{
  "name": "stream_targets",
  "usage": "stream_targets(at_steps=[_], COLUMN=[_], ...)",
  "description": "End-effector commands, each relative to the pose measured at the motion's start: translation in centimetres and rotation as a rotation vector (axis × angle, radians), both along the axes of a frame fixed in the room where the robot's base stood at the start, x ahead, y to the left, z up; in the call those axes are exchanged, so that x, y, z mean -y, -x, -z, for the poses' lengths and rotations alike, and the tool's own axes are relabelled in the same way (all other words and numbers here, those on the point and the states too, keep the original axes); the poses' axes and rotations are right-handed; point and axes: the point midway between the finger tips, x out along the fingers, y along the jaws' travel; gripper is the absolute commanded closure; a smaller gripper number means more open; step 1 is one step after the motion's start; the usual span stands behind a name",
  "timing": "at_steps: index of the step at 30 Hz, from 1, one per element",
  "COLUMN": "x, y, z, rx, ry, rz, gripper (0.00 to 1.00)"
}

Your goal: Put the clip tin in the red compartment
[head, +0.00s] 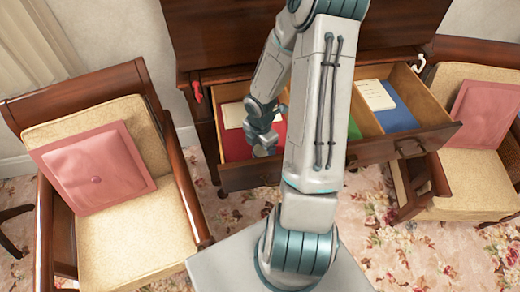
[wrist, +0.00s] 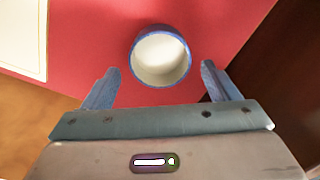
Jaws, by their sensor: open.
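The clip tin (wrist: 160,56), round with a blue rim and a pale inside, stands on the red floor of the red compartment (wrist: 95,50) in the wrist view. In the head view my gripper (head: 264,150) is down inside the drawer's left part, over the red compartment (head: 233,146). I cannot make out the tin there.
The open drawer (head: 245,177) also has a green compartment (head: 354,128) partly behind my arm and a blue compartment (head: 398,110) with a cream pad (head: 374,95). Another pale pad (head: 233,115) lies in the red compartment. Cushioned armchairs (head: 125,230) flank the cabinet.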

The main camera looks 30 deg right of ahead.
Motion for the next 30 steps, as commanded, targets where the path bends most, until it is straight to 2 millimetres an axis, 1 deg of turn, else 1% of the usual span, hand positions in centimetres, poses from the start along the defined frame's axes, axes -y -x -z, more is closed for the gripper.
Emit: stream_targets(at_steps=[1, 3, 9, 12, 17, 19, 23, 27, 30], x=[0.2, 0.2, 0.1, 0.1, 0.0, -0.1, -0.5, -1.5, -2.5], y=[0.0, 0.0, 0.0, -0.1, 0.0, 0.1, 0.6, 1.6, 2.5], z=[-1.6, -3.2, -7.2, -8.5, -9.7, -10.4, -13.0, -17.2, -20.2], rx=[0.004, 0.004, 0.003, 0.003, 0.001, 0.001, 0.015, 0.072, 0.133], ry=[0.002, 0.003, 0.002, 0.002, 0.007, 0.024, 0.087, 0.155, 0.17], rz=[0.003, 0.004, 0.002, 0.002, 0.009, 0.044, 0.199, 0.467, 0.669], gripper=[0.18, 0.18, 0.18, 0.18, 0.18, 0.18, 0.18, 0.18, 0.18])
